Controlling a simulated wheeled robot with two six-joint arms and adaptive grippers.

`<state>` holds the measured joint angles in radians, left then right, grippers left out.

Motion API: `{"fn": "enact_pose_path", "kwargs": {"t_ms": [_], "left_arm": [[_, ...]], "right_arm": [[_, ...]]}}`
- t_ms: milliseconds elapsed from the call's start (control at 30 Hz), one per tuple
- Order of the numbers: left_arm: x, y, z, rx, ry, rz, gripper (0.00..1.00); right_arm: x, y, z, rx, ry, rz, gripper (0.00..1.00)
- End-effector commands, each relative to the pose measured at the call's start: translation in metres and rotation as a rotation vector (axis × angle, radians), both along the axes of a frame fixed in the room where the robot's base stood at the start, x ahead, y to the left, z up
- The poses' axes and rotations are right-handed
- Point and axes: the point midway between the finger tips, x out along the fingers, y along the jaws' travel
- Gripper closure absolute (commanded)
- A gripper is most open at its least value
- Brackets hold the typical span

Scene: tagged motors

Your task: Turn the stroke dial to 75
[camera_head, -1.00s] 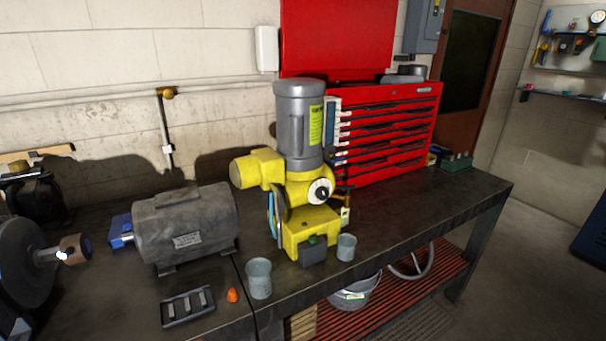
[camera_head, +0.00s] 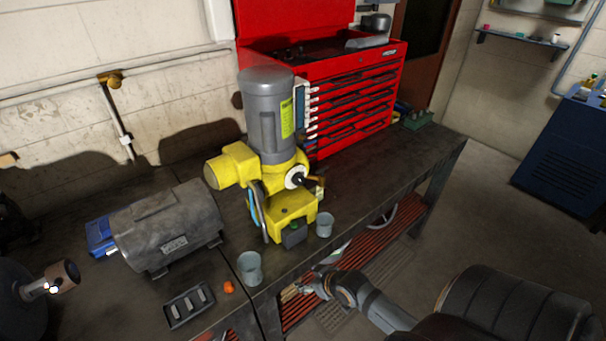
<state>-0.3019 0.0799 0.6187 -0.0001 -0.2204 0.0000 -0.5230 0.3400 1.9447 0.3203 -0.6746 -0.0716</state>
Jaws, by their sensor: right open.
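The yellow and grey pump (camera_head: 265,110) stands upright on the dark workbench. Its stroke dial (camera_head: 296,177) is a white round face with a dark centre on the pump's front right side; its markings are too small to read. My right gripper (camera_head: 302,288) is in front of the bench's front edge, below and right of the pump, at the end of my arm coming in from the lower right. It is open, apart from the dial, and nothing shows in it.
Two grey cups (camera_head: 249,268) (camera_head: 324,225) stand in front of the pump. A grey motor (camera_head: 167,228), a small tray (camera_head: 189,305) and an orange piece (camera_head: 228,287) lie to the left. A red tool chest (camera_head: 350,100) stands behind. The bench right of the pump is clear.

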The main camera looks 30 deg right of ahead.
Motion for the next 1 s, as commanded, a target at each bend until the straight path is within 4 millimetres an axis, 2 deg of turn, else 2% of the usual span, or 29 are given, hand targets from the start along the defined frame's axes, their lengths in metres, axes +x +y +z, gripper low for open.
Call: {"fn": "enact_pose_path", "kwargs": {"t_ms": [33,133,267,367,500,700,800,1000], "left_arm": [[0.002,0.0,0.013,0.0,-0.003,0.0,0.6],[0.004,0.0,0.024,0.0,-0.006,0.0,0.6],[0.004,0.0,0.023,0.001,-0.007,0.0,0.6],[0.004,0.001,0.023,0.001,-0.007,0.0,0.6],[0.004,0.0,0.025,0.001,-0.006,0.0,0.6],[0.004,0.0,0.027,0.0,-0.005,0.0,0.6],[0.003,0.0,0.027,0.0,-0.004,0.0,0.6],[0.003,0.0,0.021,0.0,-0.004,0.0,0.6]], "right_arm": [[0.005,0.008,0.034,0.009,-0.032,0.025,0.4],[0.019,0.019,0.082,0.045,-0.135,0.077,0.4],[0.039,0.008,0.1,0.091,-0.29,0.085,0.4],[0.053,-0.011,0.115,0.116,-0.411,0.067,0.4],[0.069,-0.048,0.142,0.136,-0.585,0.02,0.4],[0.081,-0.102,0.179,0.132,-0.792,-0.061,0.4],[0.082,-0.112,0.187,0.128,-0.83,-0.077,0.4],[0.091,-0.112,0.186,0.13,-0.837,-0.08,0.4]]}}
